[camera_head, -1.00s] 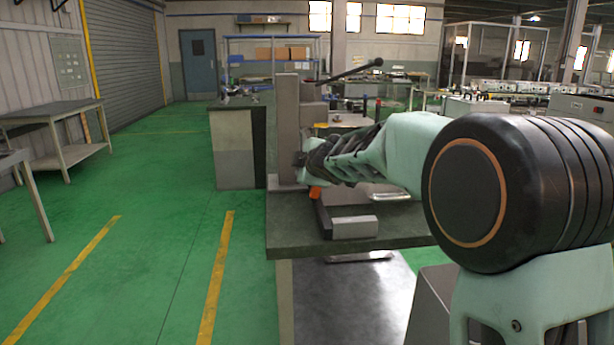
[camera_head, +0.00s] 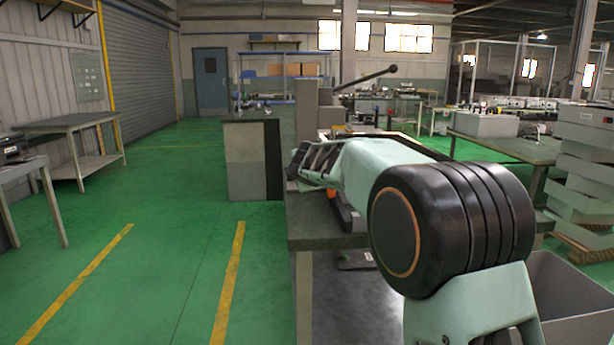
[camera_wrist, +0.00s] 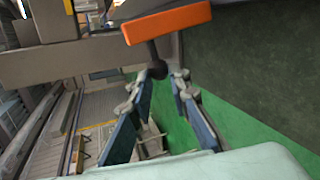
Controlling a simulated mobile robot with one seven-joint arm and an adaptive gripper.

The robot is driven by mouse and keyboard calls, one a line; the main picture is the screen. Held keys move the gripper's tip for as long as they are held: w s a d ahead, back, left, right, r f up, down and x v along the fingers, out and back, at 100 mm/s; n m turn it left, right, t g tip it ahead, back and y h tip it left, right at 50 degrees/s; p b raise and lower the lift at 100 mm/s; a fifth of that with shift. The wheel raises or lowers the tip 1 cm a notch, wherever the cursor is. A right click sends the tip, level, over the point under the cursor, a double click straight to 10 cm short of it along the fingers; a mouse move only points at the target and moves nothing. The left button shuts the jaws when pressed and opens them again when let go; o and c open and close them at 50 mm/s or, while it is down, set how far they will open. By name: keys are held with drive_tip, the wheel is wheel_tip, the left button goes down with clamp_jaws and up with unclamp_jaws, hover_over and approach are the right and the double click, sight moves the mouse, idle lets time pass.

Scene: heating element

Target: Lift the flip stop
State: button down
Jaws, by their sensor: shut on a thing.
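The flip stop, which I take to be the orange bar (camera_wrist: 167,22) with a dark stem and round knob, shows at the top of the wrist view. My gripper (camera_wrist: 156,84) has its two fingers on either side of the knob, shut on it. In the head view my gripper (camera_head: 298,165) is at the left end of the bench, beside the grey upright of the fixture (camera_head: 308,108). The arm hides most of the fixture's base there. A small orange patch (camera_head: 332,194) shows just below my gripper.
The dark bench top (camera_head: 310,225) lies under my arm. A black lever (camera_head: 370,76) sticks out to the right above the fixture. A grey bin (camera_head: 575,295) and stacked grey trays (camera_head: 585,165) stand at the right.

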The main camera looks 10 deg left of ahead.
drive_tip(key=shift+f, duration=0.1)
drive_tip(key=c, duration=2.1)
unclamp_jaws()
drive_tip(key=v, duration=1.2)
